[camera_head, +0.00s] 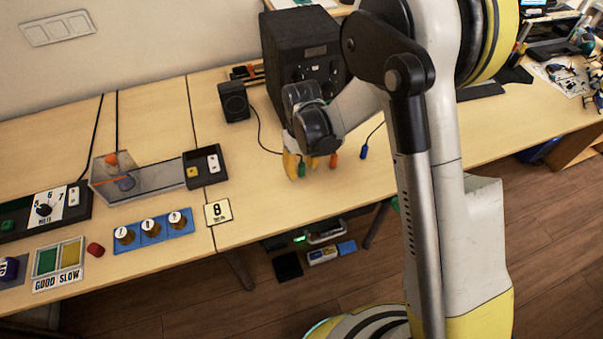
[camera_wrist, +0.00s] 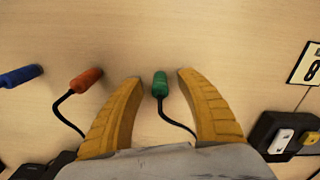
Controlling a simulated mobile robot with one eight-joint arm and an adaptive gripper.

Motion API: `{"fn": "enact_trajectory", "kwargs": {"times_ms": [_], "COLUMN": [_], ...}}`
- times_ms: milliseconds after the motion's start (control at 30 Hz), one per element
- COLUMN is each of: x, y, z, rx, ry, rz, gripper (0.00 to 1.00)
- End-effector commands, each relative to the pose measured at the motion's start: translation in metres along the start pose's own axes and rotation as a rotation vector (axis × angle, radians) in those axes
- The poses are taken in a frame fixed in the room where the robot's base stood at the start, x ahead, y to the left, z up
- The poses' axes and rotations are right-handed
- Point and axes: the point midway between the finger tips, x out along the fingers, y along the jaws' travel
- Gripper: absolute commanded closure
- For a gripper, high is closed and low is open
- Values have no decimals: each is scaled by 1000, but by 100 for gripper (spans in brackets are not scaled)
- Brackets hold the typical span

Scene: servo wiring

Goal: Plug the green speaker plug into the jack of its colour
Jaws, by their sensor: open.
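The green plug (camera_wrist: 160,84) lies on the table between the two yellow fingertips of my gripper (camera_wrist: 159,77) in the wrist view. There is a gap on each side, so the fingers are open and not holding it. Its black cable runs back between the fingers. In the head view the green plug (camera_head: 302,170) shows beside the yellow fingers of my gripper (camera_head: 294,166), low at the tabletop. A black box (camera_head: 303,58) with round fittings on its front stands behind my gripper. My wrist covers part of it, and no green jack can be made out.
An orange-red plug (camera_wrist: 86,80) and a blue plug (camera_wrist: 21,76) lie to the left in the wrist view. A small black speaker (camera_head: 234,101) stands left of the box. A switch box (camera_head: 204,167) and a sign (camera_head: 218,211) marked 8 are further left.

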Motion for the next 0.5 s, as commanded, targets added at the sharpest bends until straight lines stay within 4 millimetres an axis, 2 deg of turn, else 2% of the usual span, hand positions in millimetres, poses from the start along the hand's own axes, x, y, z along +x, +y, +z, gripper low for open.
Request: {"fn": "enact_trajectory", "kwargs": {"times_ms": [167, 300, 500], "x": [-1, -1, -1], "y": [0, 0, 0], "z": [0, 0, 0], "rx": [0, 0, 0], "ry": [0, 0, 0], "rz": [0, 0, 0], "gripper": [58, 100, 100]}}
